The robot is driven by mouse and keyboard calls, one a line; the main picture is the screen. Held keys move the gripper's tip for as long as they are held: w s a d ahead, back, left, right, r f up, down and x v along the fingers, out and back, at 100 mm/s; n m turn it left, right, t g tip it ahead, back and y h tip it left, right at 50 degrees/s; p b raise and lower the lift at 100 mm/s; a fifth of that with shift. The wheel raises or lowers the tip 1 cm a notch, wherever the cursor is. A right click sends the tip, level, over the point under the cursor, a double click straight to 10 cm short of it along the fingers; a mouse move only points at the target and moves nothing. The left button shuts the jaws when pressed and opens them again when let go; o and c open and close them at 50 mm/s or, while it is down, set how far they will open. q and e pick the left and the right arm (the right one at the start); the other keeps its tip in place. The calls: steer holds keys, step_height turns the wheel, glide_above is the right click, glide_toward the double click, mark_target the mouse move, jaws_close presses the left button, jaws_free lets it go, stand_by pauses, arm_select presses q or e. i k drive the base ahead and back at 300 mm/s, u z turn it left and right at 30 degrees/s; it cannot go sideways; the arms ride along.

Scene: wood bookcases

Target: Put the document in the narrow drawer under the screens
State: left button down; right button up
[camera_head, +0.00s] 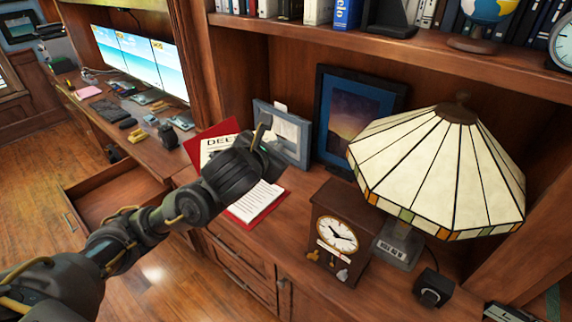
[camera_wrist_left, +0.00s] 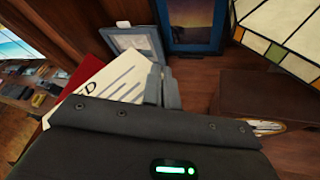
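The document is an open red folder (camera_head: 229,127) with white printed sheets (camera_head: 257,200), on the wooden counter left of the clock. My left gripper (camera_head: 268,139) is over the folder and hides its middle. In the left wrist view the white page (camera_wrist_left: 115,80) and red cover show beyond the gripper body. The two grey fingertips (camera_wrist_left: 163,88) look close together beside the page's right edge; whether they grip it is unclear. A wide, shallow drawer (camera_head: 112,193) under the screens (camera_head: 140,55) is pulled open and looks empty. My right gripper is not in view.
A mantel clock (camera_head: 335,232), a stained-glass lamp (camera_head: 440,165) and a small black box (camera_head: 433,288) stand to the right. Picture frames (camera_head: 284,132) stand behind the folder. The desk (camera_head: 150,150) holds a keyboard and small items. Open floor lies at the left.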

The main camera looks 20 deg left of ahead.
mark_target(126, 193)
steer(key=u, duration=0.3)
steer(key=k, duration=0.7)
steer(key=u, duration=0.5)
steer(key=k, duration=0.55)
steer(key=u, duration=1.2)
steer(key=i, duration=1.65)
steer(key=z, duration=0.95)
steer(key=i, duration=0.6)
steer(key=z, duration=0.5)
